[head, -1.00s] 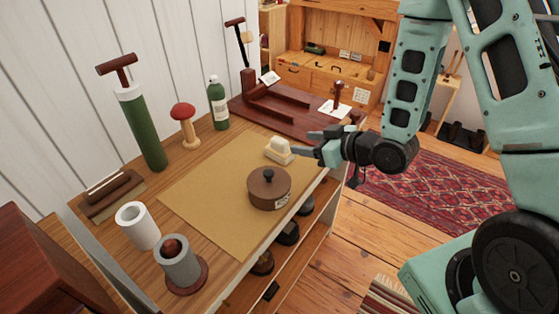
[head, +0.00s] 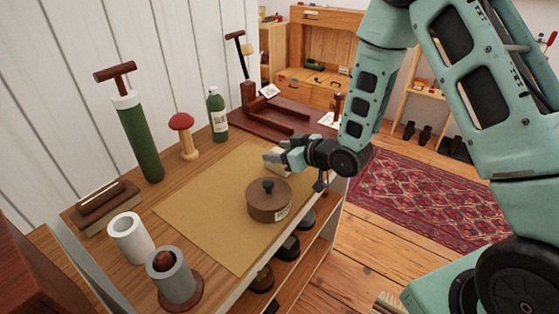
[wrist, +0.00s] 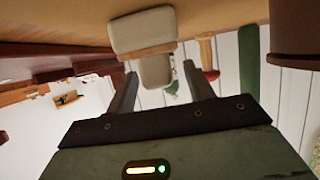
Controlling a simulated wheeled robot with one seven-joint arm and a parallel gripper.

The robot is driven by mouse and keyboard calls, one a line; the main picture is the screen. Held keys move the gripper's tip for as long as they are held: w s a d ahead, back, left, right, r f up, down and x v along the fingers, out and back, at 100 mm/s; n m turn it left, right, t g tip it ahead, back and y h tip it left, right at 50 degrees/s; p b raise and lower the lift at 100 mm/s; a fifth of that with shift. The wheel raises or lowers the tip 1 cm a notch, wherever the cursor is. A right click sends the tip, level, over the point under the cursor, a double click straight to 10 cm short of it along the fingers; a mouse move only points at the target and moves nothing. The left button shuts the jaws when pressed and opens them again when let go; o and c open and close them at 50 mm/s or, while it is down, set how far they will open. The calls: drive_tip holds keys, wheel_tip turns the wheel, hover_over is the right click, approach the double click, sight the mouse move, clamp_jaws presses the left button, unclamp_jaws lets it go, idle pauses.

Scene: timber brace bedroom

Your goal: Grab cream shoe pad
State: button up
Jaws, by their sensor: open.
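The cream shoe pad (wrist: 143,30) is a pale block with a thin wooden band and a narrower cream grip. It rests on the tan mat (head: 190,225), near the mat's far right corner. In the head view the pad (head: 281,171) is mostly hidden behind my gripper (head: 270,157). In the wrist view my gripper (wrist: 160,71) is open, with one finger on each side of the pad's narrow grip. Gaps show between the fingers and the grip. Whether either finger touches the pad elsewhere cannot be told.
A round brown lidded pot (head: 268,203) stands close to my gripper on the mat. A green bottle (head: 218,115), a red-topped wooden mushroom (head: 182,135) and a dark red wooden stand (head: 270,118) are behind. White (head: 130,240) and grey (head: 173,278) cylinders stand at the front left.

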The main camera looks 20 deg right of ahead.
drive_tip(key=shift+w, duration=0.1)
drive_tip(key=c, duration=1.1)
